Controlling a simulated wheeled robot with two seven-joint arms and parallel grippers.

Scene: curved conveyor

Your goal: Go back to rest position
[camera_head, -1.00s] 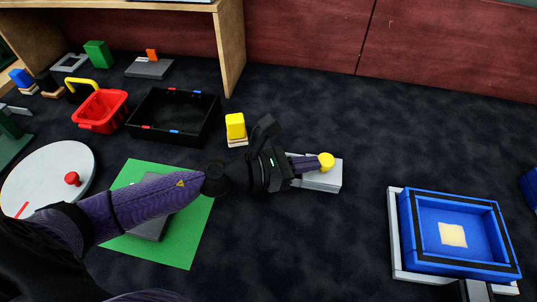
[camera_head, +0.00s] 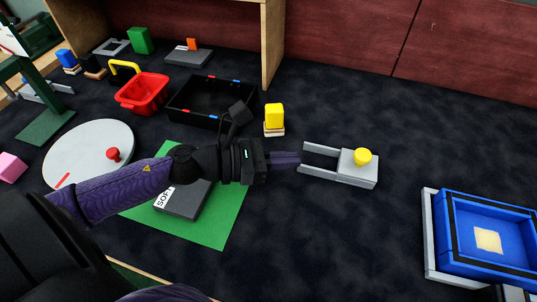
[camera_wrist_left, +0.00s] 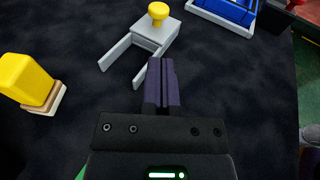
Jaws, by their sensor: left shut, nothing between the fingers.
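My left gripper (camera_head: 286,159) reaches in from the left in the head view, over the dark surface. Its purple fingers are together and empty, and they also show in the left wrist view (camera_wrist_left: 161,85). A grey slide fixture (camera_head: 340,180) with two rails and a yellow knob (camera_head: 362,157) lies just beyond the fingertips. My right gripper is not in view.
A yellow block (camera_head: 274,116) stands behind my left gripper. A black tray (camera_head: 212,123), a red basket (camera_head: 140,95) and a white turntable (camera_head: 85,135) lie farther left. A green mat (camera_head: 228,222) is below my arm. A blue tray (camera_head: 484,270) is at right. The surface between is clear.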

